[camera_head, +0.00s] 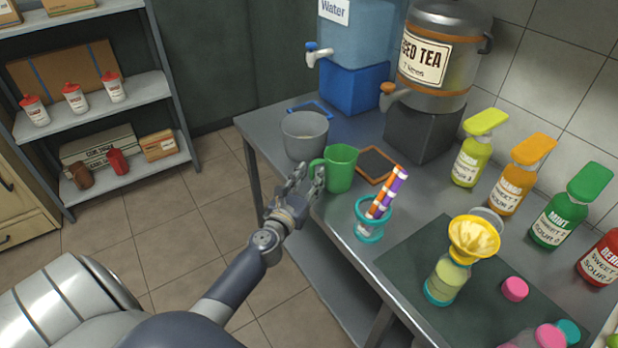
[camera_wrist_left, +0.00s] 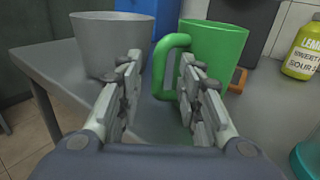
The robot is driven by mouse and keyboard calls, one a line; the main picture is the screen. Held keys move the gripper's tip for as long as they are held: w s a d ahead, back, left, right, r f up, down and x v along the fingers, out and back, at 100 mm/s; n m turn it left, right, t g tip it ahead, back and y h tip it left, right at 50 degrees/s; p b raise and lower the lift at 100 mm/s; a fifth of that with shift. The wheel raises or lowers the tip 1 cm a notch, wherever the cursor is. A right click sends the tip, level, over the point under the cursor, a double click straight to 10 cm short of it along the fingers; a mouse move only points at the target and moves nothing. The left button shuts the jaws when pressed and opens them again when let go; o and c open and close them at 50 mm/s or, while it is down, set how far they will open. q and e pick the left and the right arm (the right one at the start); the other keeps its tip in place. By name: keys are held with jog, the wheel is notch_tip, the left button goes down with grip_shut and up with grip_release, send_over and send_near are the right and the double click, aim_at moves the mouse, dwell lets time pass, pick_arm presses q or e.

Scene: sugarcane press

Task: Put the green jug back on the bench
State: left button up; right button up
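The green jug (camera_head: 342,169) stands upright on the grey metal bench (camera_head: 318,217), near its front edge, with its handle toward my left gripper (camera_head: 303,180). In the left wrist view the jug (camera_wrist_left: 222,55) is at upper right, and its handle (camera_wrist_left: 159,68) lies ahead of the gap between the fingertips. My left gripper (camera_wrist_left: 161,85) is open, its fingers well apart and nothing clamped between them. The right finger overlaps the jug's lower part in this view; contact cannot be told. My right gripper is not in view.
A grey pot (camera_head: 305,136) stands just behind the jug, left of a dark framed board (camera_head: 378,165). A teal cup with striped straws (camera_head: 370,220) is to the right. A bottle with a yellow funnel (camera_head: 448,277) and several syrup bottles stand farther right. Dispensers (camera_head: 440,65) are behind.

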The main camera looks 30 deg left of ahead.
pick_arm(q)
jog(key=shift+r, duration=0.15)
jog(key=shift+s, duration=0.15)
jog(key=s+d+b, duration=0.2)
jog(key=s, duration=0.9)
jog(key=s+d+f+m+g+h, duration=0.1)
jog(key=s+d+f+m+g, duration=0.25)
jog(key=f+m, duration=0.6)
jog(key=s+d+f+m+g+h, duration=0.25)
jog(key=s+f+m, duration=0.2)
jog(key=f, duration=1.05)
jog(key=s+d+f+m+g, duration=0.2)
jog(key=s+d+f+m, duration=0.2)
jog(key=f+m, duration=0.6)
jog(key=s+f+m+g, duration=0.4)
jog(key=s+f+m, duration=0.4)
jog(key=s, duration=0.6)
jog(key=s+d+f+m+g, duration=0.1)
jog(key=s+f+m+g, duration=0.3)
jog(key=s+f+m, duration=0.5)
jog(key=s+f, duration=0.2)
jog(key=s, duration=0.2)
jog(key=shift+s+d+f+g, duration=0.15)
jog(key=shift+s+f+g, duration=0.1)
jog(key=shift+s+g, duration=0.15)
